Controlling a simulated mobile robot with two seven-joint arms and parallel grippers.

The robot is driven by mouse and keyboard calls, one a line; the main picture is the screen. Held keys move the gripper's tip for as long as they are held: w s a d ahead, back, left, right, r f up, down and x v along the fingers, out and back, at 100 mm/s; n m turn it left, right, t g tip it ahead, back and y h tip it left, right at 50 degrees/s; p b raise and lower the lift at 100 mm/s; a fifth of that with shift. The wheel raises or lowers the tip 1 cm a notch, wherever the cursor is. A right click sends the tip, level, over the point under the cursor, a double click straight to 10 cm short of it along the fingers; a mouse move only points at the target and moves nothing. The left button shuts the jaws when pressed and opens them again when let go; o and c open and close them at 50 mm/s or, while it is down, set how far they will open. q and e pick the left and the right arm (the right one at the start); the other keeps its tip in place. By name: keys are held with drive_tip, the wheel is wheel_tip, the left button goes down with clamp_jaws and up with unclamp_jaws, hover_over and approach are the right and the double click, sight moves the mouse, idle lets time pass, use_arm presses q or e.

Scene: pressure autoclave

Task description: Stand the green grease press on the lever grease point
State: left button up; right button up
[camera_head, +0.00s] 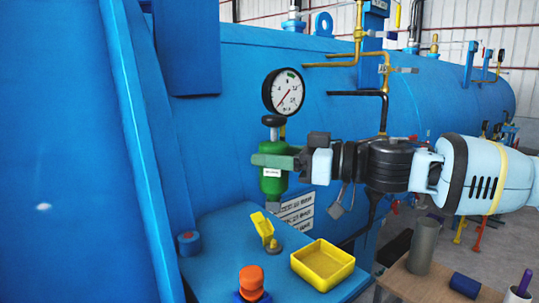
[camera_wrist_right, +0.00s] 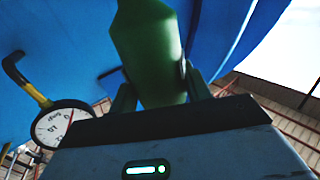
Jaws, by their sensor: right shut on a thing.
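The green grease press (camera_head: 272,183) has a black knob on top and a white label. It hangs upright in the air above the blue shelf, in front of the pressure gauge. My right gripper (camera_head: 274,160) is shut around its upper body, coming in from the right. In the right wrist view the press (camera_wrist_right: 150,55) sits between the two fingers (camera_wrist_right: 160,92). Below it on the shelf is a yellow lever (camera_head: 262,226) with a small brass fitting (camera_head: 274,246) at its foot; I cannot tell for sure that this is the lever grease point. My left gripper is not in view.
The blue shelf (camera_head: 220,262) also carries a yellow tray (camera_head: 322,266), an orange-red knob (camera_head: 251,281) and a round blue piece (camera_head: 189,243). The pressure gauge (camera_head: 284,92) is close behind the press. A lower table with a grey cylinder (camera_head: 422,246) is at right.

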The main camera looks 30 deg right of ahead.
sight(280, 199)
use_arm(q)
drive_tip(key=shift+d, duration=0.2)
use_arm(e)
drive_tip(key=shift+r, duration=0.1)
drive_tip(key=shift+f+b, duration=0.5)
drive_tip(key=shift+f, duration=1.65)
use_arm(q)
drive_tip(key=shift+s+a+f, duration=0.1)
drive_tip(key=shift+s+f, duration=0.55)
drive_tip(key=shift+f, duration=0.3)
use_arm(e)
drive_tip(key=shift+f, duration=0.8)
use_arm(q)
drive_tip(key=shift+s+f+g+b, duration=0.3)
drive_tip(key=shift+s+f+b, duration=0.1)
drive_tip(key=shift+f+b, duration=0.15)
use_arm(e)
drive_tip(key=shift+f, duration=1.4)
drive_tip(key=o, duration=1.3)
drive_tip(key=shift+o, duration=0.5)
